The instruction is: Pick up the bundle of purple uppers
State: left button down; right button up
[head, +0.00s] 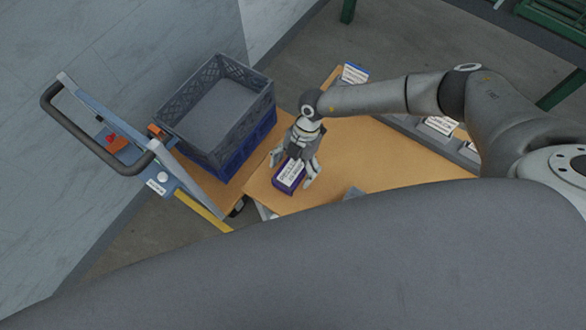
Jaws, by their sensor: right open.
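The bundle of purple uppers (289,178) is a small dark purple block with a white printed label on top. It lies on the wooden table near the table's left edge. My right gripper (294,169) is over the bundle, pointing down, with its fingers apart on either side of it. I cannot tell whether the fingers touch the bundle. My left gripper is not in view.
A grey crate (239,114) stacked on a blue one stands on a trolley with a black handle (52,91), left of the table (352,148). Labelled bins (441,125) line the table's far right side. A blue-and-white item (354,73) stands at the back. The table's middle is clear.

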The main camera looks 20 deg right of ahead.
jog(key=c, duration=1.1)
jog(key=shift+r, duration=0.1)
jog(key=shift+c, duration=1.2)
